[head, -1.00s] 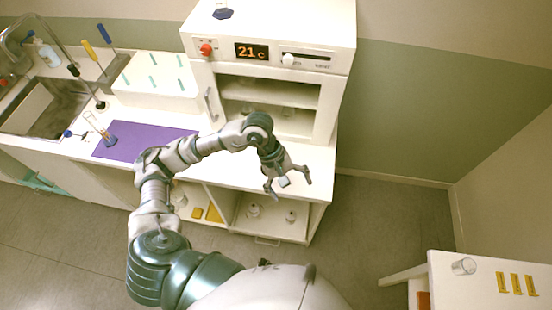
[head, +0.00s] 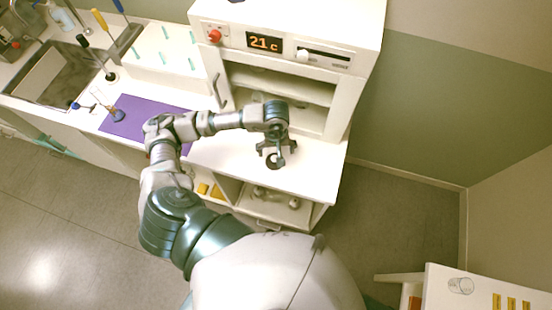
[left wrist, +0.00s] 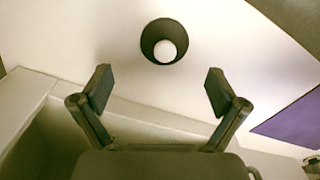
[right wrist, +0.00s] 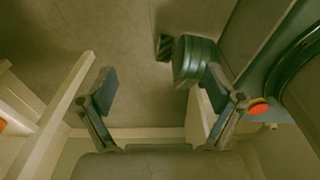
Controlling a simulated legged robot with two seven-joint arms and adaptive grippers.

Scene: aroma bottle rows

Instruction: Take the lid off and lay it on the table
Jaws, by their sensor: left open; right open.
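My left gripper (head: 275,160) is over the white counter top (head: 315,172), in front of the cabinet, pointing down. In the left wrist view its two fingers (left wrist: 160,86) are wide apart with nothing between them. A dark round object with a paler round centre (left wrist: 151,40) stands on the white surface just beyond the fingertips, apart from them. I cannot tell whether its pale centre is a lid. My right gripper (right wrist: 158,88) is open and empty above the floor; it does not show in the head view.
A white cabinet with a "21 c" display (head: 264,42) stands behind my left gripper. A purple mat (head: 125,122) lies left on the counter. A sink (head: 62,75) is further left. A side table at lower right holds a clear glass (head: 460,286) and yellow strips.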

